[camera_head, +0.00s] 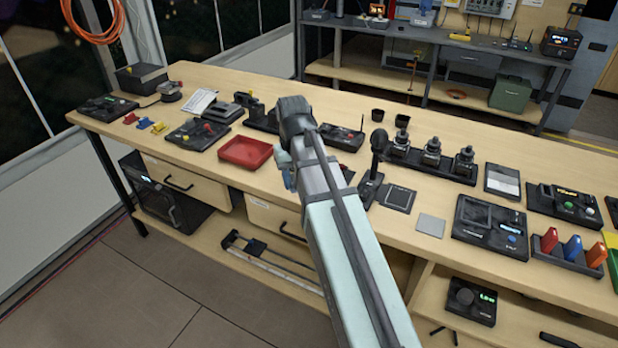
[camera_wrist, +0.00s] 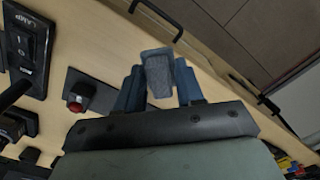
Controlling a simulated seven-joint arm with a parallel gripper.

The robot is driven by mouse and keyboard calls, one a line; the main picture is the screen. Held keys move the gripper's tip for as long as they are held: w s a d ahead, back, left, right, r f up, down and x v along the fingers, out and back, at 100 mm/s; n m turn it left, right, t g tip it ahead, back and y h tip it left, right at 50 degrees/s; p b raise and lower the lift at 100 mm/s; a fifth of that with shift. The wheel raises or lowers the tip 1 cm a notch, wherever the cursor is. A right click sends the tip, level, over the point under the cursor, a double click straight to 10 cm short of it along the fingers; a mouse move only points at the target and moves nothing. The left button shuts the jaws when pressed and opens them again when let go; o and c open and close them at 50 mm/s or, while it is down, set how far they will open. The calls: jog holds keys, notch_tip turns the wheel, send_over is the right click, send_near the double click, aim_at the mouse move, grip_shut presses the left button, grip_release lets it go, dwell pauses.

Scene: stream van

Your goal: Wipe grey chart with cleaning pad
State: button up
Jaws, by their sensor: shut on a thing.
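My gripper (camera_wrist: 158,68) is shut on a grey-blue cleaning pad (camera_wrist: 159,78), seen between its two blue fingers in the wrist view. In the head view my gripper (camera_head: 288,177) is mostly hidden behind my arm, near the front edge of the bench, and the pad cannot be made out. A flat plain grey square (camera_head: 431,226) lies near the bench's front edge, right of my arm. A flat panel with pale and grey bands (camera_head: 502,181) lies farther back. I cannot tell which is the grey chart. My gripper is left of and apart from both.
A red tray (camera_head: 245,152) lies left of my arm. A microphone (camera_head: 376,155), a dark square plate (camera_head: 399,198) and a row of black devices (camera_head: 432,155) stand to its right. A console (camera_head: 490,227) sits beside the grey square. The wrist view shows a lamp switch box (camera_wrist: 27,45).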

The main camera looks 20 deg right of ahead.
jog(key=w+d+r, duration=0.2)
jog(key=d, duration=0.6)
jog(key=w+d+r+m, duration=0.1)
jog(key=w+d+r, duration=0.15)
jog(key=d, duration=0.65)
jog(key=w+d+r, duration=0.1)
jog(key=d+r, duration=0.2)
jog(key=d, duration=0.5)
jog(key=m, duration=0.8)
send_over(503, 190)
notch_tip(503, 190, down, 3)
jog(key=shift+d+f, duration=0.1)
jog(key=shift+f, duration=2.95)
jog(key=shift+w+d+f, duration=0.55)
jog(key=shift+w+f, duration=0.05)
jog(key=shift+f, duration=0.1)
jog(key=shift+c, duration=0.4)
jog(key=shift+w+d+f, duration=0.1)
jog(key=shift+w+d, duration=0.85)
jog(key=shift+w, duration=0.05)
jog(key=s+a, duration=0.3)
jog(key=shift+s+a, duration=0.1)
notch_tip(503, 190, up, 2)
jog(key=shift+r, duration=3.05)
